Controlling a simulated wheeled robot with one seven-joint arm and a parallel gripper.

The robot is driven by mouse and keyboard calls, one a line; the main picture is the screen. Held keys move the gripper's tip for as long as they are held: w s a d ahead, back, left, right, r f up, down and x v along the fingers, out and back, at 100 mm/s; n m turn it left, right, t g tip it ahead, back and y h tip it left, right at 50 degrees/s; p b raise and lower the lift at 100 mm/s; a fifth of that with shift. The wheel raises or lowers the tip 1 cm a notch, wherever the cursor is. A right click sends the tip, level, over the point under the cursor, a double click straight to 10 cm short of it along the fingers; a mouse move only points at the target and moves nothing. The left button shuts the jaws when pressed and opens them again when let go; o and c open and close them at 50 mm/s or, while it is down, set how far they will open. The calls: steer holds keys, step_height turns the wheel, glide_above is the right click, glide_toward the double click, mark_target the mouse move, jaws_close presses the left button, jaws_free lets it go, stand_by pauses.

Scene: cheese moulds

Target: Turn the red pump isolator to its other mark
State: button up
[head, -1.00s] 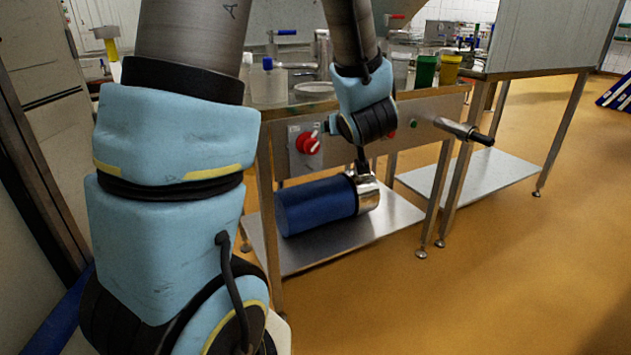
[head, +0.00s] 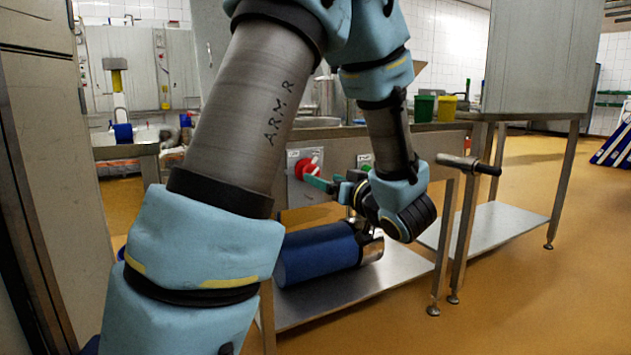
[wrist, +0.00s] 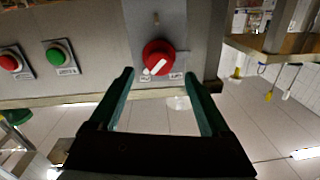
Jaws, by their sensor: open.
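The red pump isolator (head: 307,168) is a round red knob with a white pointer bar on a grey plate at the left of the steel panel. It also shows in the wrist view (wrist: 158,58), ahead of and between the fingers, with its white pointer slanting toward one of two small labels at the plate's edge. The label text is too small to read. My gripper (head: 322,184) is just right of the knob in the head view. In the wrist view my gripper (wrist: 163,85) is open and empty, its two green fingers apart, and no contact with the knob shows.
A green button (wrist: 59,54) and a red button (wrist: 10,62) sit on the same panel. A black-handled lever (head: 468,164) sticks out at the panel's right end. A blue pump motor (head: 320,253) lies on the shelf (head: 405,265) below. The orange floor in front is clear.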

steer(key=shift+b+x, duration=0.45)
steer(key=shift+x, duration=2.15)
jaws_close()
